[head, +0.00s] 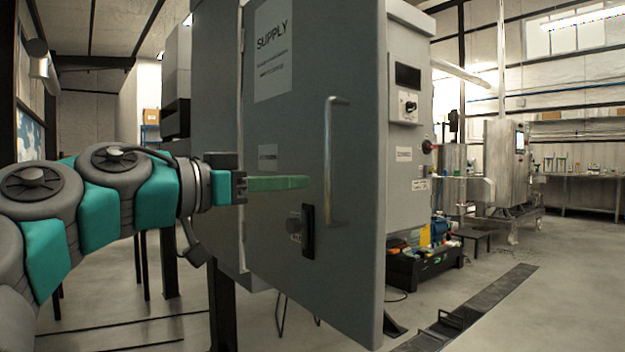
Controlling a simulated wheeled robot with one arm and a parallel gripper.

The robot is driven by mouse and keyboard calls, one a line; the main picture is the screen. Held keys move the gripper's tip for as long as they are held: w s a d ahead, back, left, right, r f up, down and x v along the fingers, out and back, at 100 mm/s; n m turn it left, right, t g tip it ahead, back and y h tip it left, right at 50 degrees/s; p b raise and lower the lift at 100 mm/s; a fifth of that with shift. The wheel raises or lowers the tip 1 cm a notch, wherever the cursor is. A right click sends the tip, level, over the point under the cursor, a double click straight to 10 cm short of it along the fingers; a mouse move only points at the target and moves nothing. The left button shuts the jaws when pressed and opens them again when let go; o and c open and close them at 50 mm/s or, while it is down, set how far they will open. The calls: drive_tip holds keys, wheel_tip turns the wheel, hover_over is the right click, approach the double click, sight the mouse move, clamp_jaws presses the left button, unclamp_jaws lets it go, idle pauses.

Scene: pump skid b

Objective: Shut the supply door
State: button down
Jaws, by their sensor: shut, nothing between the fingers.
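The supply door (290,130) is a tall grey panel with a white SUPPLY label, in the middle of the head view. It stands ajar, its right edge swung out toward me from the grey cabinet (217,100).
A grey control box (408,75) with a switch is just behind the door's right edge. A dark floor channel (480,305) runs along the floor. The floor at right front is clear.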

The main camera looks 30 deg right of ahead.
sight(367, 178)
drive_tip(key=d, duration=0.4)
drive_tip(key=d+p, duration=0.1)
drive_tip(key=d, duration=0.7)
drive_tip(key=shift+w+d, duration=0.25)
